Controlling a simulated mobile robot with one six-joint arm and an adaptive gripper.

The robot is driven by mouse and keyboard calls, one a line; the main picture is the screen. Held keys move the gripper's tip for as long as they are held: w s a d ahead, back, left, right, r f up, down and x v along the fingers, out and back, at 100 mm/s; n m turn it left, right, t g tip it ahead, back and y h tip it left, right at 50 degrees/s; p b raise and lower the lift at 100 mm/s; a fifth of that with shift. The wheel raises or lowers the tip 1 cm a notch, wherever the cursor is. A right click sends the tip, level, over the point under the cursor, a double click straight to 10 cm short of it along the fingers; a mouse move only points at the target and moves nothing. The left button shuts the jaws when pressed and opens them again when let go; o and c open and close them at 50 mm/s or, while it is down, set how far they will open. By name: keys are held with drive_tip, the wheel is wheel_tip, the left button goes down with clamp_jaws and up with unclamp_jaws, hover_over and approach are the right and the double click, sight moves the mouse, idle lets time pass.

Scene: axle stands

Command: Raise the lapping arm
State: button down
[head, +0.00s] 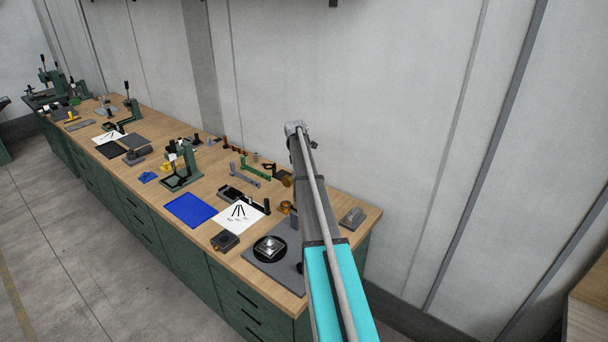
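A flat grey plate (259,267) lies near the right end of the wooden bench. On it is a round black disc (257,252) with a shiny silver block (269,246) on top. This may be the lapping station. My own arm, grey with a turquoise section, rises across the view and covers the plate's right side. I cannot pick out the lapping arm with certainty. My gripper does not show in the head view.
The wooden bench (287,292) runs along the wall. Near the plate are a dark block (225,241), a white sheet (238,217), a blue mat (190,210) and a grey block (352,218). A green press (181,165) stands farther left. Floor is clear at left.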

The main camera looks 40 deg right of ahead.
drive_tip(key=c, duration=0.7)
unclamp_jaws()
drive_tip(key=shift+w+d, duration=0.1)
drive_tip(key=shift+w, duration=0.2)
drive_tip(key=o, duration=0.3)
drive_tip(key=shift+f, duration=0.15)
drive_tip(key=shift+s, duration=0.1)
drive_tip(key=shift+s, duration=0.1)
